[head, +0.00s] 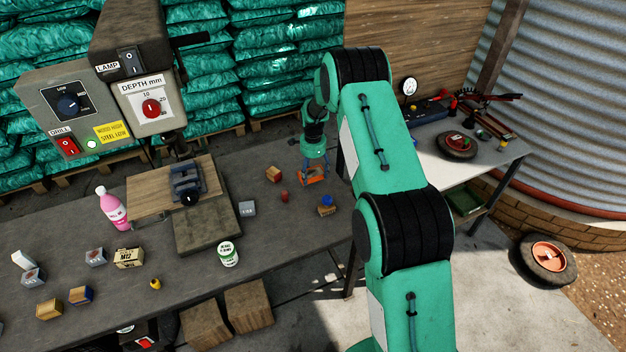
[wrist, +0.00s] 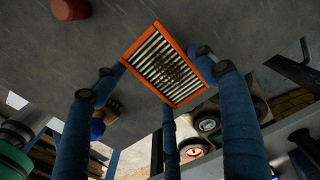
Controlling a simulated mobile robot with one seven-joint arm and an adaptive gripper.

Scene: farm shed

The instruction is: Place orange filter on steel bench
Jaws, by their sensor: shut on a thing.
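The orange filter (wrist: 150,66) is a flat rectangle with an orange frame, pale pleats and a dark patch in the middle. My gripper (wrist: 163,72) is shut on it, with blue fingers at its sides. In the head view the filter (head: 311,177) and my gripper (head: 313,166) are at the right part of the dark workbench. I cannot tell whether the filter touches the top. The pale steel bench (head: 425,158) stands to the right, behind my arm, which hides part of its left end.
The dark workbench (head: 290,235) carries a drill press (head: 150,105), a pink bottle (head: 112,208), a white can (head: 228,254) and several small boxes. Small items lie near my gripper. The steel bench holds a wheel (head: 456,146), a gauge (head: 408,88) and tools at the back; its front left is clear.

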